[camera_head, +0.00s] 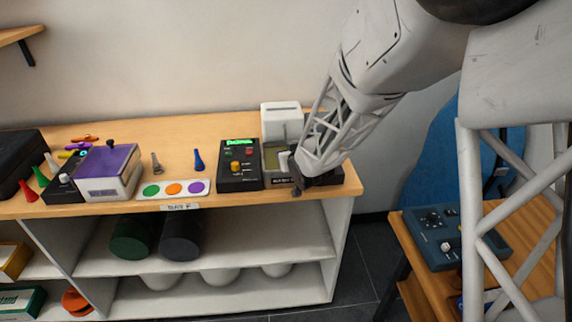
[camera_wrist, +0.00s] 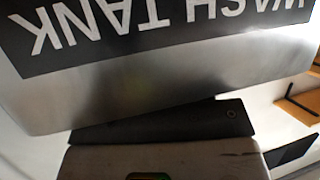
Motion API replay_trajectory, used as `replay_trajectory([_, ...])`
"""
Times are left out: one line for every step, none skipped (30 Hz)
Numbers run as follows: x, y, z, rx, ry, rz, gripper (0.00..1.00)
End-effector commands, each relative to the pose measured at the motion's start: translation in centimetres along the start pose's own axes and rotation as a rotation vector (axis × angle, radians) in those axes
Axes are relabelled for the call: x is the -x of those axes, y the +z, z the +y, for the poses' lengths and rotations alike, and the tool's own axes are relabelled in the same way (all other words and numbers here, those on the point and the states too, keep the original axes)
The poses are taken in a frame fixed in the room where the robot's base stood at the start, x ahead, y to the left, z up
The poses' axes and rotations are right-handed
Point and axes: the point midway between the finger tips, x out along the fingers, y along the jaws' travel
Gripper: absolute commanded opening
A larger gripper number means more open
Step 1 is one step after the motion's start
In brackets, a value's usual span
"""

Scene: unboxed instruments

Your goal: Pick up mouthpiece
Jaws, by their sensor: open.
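Several small mouthpiece-like pieces stand on the wooden bench top: a grey one (camera_head: 156,163), a blue one (camera_head: 199,160), and red (camera_head: 28,191), green (camera_head: 41,177) and white (camera_head: 52,163) cones at the left. I cannot tell which is the task's mouthpiece. My gripper (camera_head: 298,178) is open at the bench's front right, at the wash tank (camera_head: 279,162), well to the right of these pieces. My arm hides part of the tank. In the wrist view the tank's metal wall (camera_wrist: 150,85) and upside-down label fill the top; no mouthpiece shows there.
A black box with a lit green display (camera_head: 240,165) stands left of the tank. A card with coloured dots (camera_head: 174,190) and a purple-topped box (camera_head: 107,172) are farther left. A white block (camera_head: 282,121) stands behind the tank. Bench space behind the small pieces is clear.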

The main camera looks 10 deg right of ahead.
Motion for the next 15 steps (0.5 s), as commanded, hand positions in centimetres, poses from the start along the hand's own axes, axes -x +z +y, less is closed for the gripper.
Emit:
replay_trajectory([-0.5, 0.1, 0.0, 0.000, 0.000, -0.001, 0.46])
replay_trajectory([-0.7, 0.1, 0.0, 0.000, 0.000, -0.001, 0.46])
replay_trajectory([-1.0, 0.1, 0.0, 0.001, 0.000, -0.001, 0.46])
replay_trajectory([-1.2, 0.1, 0.0, 0.001, 0.000, -0.001, 0.46])
replay_trajectory([-1.4, 0.1, 0.0, 0.001, 0.000, -0.001, 0.46])
replay_trajectory([-1.6, 0.1, 0.0, 0.001, 0.000, -0.001, 0.46])
replay_trajectory([-1.7, 0.1, 0.0, 0.001, 0.000, -0.001, 0.46])
replay_trajectory([-1.8, 0.0, 0.0, 0.001, 0.000, 0.000, 0.46])
replay_trajectory([-1.9, 0.0, 0.0, 0.001, 0.000, 0.000, 0.46])
replay_trajectory([-1.9, 0.0, 0.0, 0.001, 0.000, 0.000, 0.46])
replay_trajectory([-2.0, 0.0, 0.0, 0.001, 0.000, 0.000, 0.46])
replay_trajectory([-2.0, 0.0, 0.0, 0.001, 0.000, 0.000, 0.46])
replay_trajectory([-2.0, 0.0, 0.0, 0.001, 0.000, 0.000, 0.46])
replay_trajectory([-2.0, 0.0, 0.0, 0.001, 0.000, 0.000, 0.46])
replay_trajectory([-2.0, 0.0, 0.0, 0.000, 0.000, 0.000, 0.46])
